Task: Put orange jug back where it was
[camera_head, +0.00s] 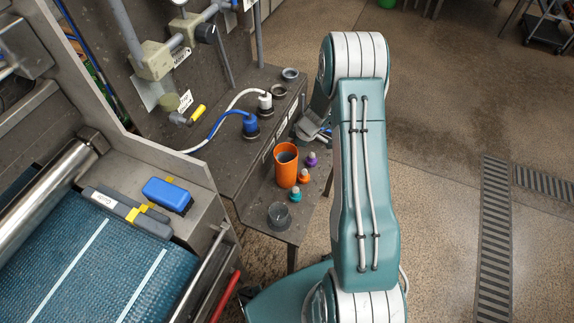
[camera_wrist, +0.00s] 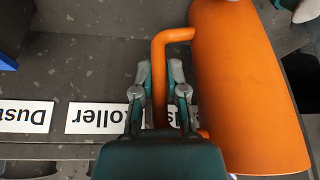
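The orange jug (camera_head: 286,165) is a tall, open-topped cylinder. In the head view it looks upright over the lower grey ledge; whether it touches the ledge is hard to tell. In the wrist view the jug (camera_wrist: 248,95) fills the right side, with its handle (camera_wrist: 160,60) on its left. My gripper (camera_wrist: 163,85) has one finger on each side of the handle, close against it, and appears shut on it.
Small bottles with orange (camera_head: 304,176), purple (camera_head: 312,159) and teal (camera_head: 295,194) parts stand right of the jug. A grey cup (camera_head: 279,215) stands in front. Blue (camera_head: 250,125) and white (camera_head: 265,102) hose fittings sit on the upper ledge. Labels (camera_wrist: 95,118) line its edge.

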